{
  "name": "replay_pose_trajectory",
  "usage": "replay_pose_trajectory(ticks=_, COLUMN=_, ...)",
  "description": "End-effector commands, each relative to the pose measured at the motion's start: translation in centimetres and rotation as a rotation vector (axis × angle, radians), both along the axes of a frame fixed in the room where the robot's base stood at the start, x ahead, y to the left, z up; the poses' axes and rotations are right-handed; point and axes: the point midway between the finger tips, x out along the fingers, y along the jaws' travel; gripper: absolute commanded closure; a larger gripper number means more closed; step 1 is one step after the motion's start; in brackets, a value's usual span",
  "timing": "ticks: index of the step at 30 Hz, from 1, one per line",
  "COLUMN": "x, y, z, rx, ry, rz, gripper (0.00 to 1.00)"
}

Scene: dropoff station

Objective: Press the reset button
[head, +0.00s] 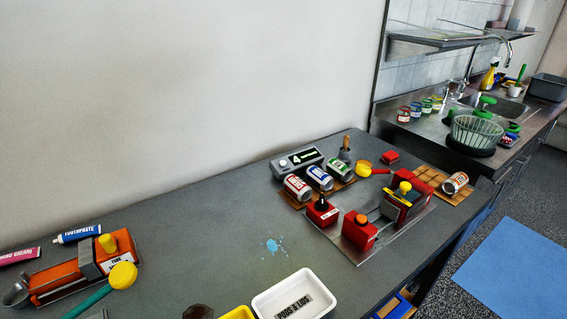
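A grey counter box (297,161) with a dark display showing a 4 stands at the back of the grey counter. A round white button (283,164) is on its left end; I cannot read any reset label on it. In front is a red machine on a metal plate (350,247). It has a red block with an orange top (360,228), a red block with a black knob (322,211) and a red block with a yellow knob (405,188). No label here reads as reset. My gripper is not in view.
Several cans (320,178) lie on a wooden rack in front of the counter box. A grey cup with a wooden handle (345,151) stands to its right. An orange machine (80,270) and a white tray (265,303) are nearer. The counter's middle is mostly clear, with a blue spill (271,246).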

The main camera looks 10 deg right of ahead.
Motion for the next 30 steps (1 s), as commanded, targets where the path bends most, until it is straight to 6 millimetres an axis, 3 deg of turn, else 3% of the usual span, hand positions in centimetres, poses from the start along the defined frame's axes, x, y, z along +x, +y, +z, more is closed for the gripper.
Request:
replay_pose_trajectory(ticks=1, x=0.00, y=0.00, z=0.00, rx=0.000, ry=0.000, rz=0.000, gripper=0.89)
replay_pose_trajectory(ticks=3, x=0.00, y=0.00, z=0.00, rx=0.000, ry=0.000, rz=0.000, gripper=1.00)
replay_pose_trajectory(ticks=30, x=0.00, y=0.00, z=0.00, rx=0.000, ry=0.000, rz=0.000, gripper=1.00)
